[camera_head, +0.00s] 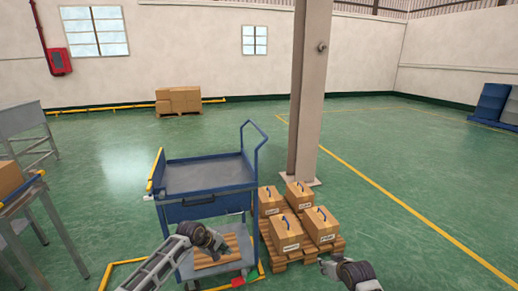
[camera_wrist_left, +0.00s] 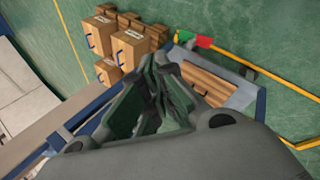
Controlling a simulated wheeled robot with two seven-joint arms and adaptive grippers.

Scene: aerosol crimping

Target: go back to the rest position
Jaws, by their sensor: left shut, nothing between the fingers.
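My left gripper (camera_head: 222,247) is in front of the blue cart in the head view, over its lower part. In the left wrist view its dark fingers (camera_wrist_left: 160,62) are together with nothing held between them. My right gripper (camera_head: 326,266) is at the bottom of the head view, in front of the pallet of boxes. It is small and dark there, and I cannot tell whether its fingers are open or shut.
A metal table (camera_head: 22,198) is at left. Green floor is clear at right.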

